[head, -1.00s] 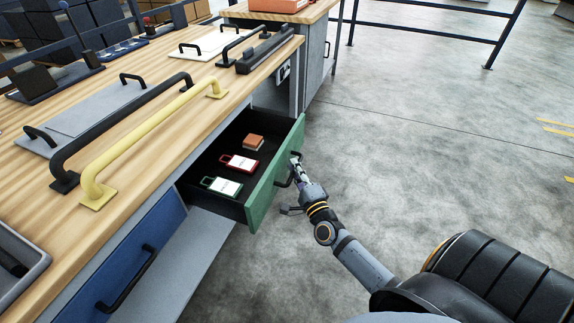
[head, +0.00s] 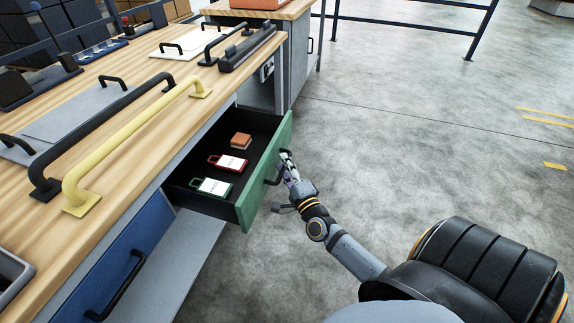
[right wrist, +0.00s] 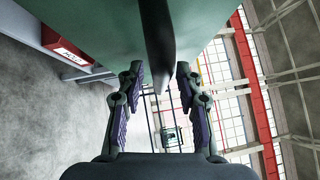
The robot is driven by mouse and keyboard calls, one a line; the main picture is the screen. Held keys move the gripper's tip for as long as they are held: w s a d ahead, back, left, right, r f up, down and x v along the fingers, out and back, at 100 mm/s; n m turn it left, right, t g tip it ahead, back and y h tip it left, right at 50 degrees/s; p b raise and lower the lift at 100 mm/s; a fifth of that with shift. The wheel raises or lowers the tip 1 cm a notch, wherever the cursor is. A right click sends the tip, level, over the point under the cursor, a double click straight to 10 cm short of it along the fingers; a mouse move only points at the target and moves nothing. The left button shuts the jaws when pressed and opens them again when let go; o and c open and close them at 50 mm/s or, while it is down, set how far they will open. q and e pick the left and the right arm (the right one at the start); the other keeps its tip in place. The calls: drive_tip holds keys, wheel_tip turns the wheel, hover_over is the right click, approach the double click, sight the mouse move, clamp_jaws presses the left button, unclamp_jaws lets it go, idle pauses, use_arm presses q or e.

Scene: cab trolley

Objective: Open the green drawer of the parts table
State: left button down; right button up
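The green drawer (head: 265,180) stands pulled out of the parts table (head: 150,150). In it lie a brown block (head: 241,141), a red-framed tag (head: 229,162) and a green-framed tag (head: 213,187). Its dark handle (head: 273,181) is on the green front. My right gripper (head: 289,163) is at this handle. In the right wrist view, the handle (right wrist: 158,45) runs between the tips of the parted fingers (right wrist: 159,75), with a narrow gap on each side. My left gripper is in neither view.
A blue drawer (head: 120,265) with a black handle is shut at the lower left. Black and yellow bar handles (head: 140,140) and grey plates lie on the tabletop. The floor (head: 420,130) to the right is clear up to a dark railing (head: 400,20).

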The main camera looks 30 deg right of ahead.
drive_tip(key=s+a+f, duration=0.1)
drive_tip(key=s, duration=1)
drive_tip(key=shift+s+a+f, duration=0.3)
drive_tip(key=shift+s, duration=0.05)
